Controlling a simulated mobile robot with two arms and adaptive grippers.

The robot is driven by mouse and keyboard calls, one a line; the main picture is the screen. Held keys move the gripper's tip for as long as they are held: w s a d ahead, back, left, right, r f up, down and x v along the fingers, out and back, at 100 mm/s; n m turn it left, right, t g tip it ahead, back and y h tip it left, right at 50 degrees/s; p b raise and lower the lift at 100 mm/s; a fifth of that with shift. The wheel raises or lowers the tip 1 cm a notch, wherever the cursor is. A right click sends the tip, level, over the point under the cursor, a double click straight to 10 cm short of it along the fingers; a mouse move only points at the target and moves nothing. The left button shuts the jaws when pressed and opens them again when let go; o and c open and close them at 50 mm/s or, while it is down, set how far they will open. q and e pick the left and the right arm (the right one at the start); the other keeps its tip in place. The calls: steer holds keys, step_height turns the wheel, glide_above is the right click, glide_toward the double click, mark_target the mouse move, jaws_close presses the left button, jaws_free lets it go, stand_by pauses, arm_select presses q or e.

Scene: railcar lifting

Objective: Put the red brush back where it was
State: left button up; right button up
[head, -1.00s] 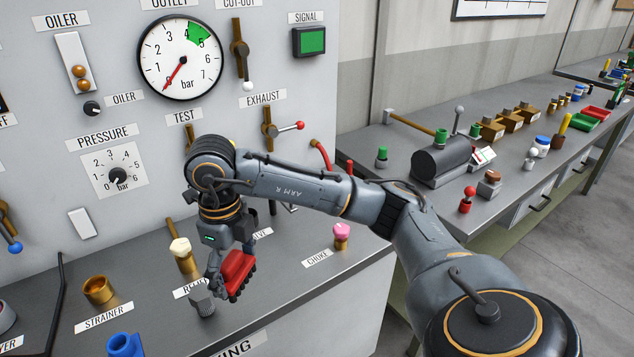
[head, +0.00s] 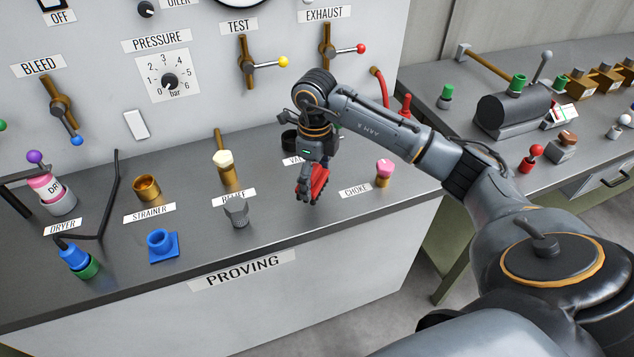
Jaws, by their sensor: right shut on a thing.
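The red brush (head: 319,184) is in my right gripper (head: 308,193), which is shut on it. Brush and gripper are over the grey bench top near its front edge, between the grey knurled fitting and the pink-topped part. The gripper hides part of the brush, and I cannot tell whether the brush touches the bench. My left gripper does not show.
A grey knurled fitting (head: 237,212) stands just left of the gripper. The pink-topped part (head: 384,173) by the CHOKE label stands to the right. A dark cup (head: 290,140) is behind the gripper. The bench front edge is close; a side bench (head: 450,135) stands at right.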

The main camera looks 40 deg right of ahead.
mark_target(317, 186)
steer(key=shift+w+d+f, duration=0.25)
steer(key=shift+w+f, duration=0.05)
steer(key=shift+f, duration=0.2)
steer(key=f+p, duration=0.2)
steer(key=f, duration=0.1)
steer(key=shift+w+d+f, duration=0.1)
steer(key=shift+d, duration=0.1)
steer(key=shift+f, duration=0.2)
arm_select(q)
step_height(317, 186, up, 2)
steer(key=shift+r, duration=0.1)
arm_select(e)
steer(key=shift+f, duration=0.1)
steer(key=shift+f, duration=0.15)
steer(key=o, duration=1.1)
steer(key=shift+c, duration=0.2)
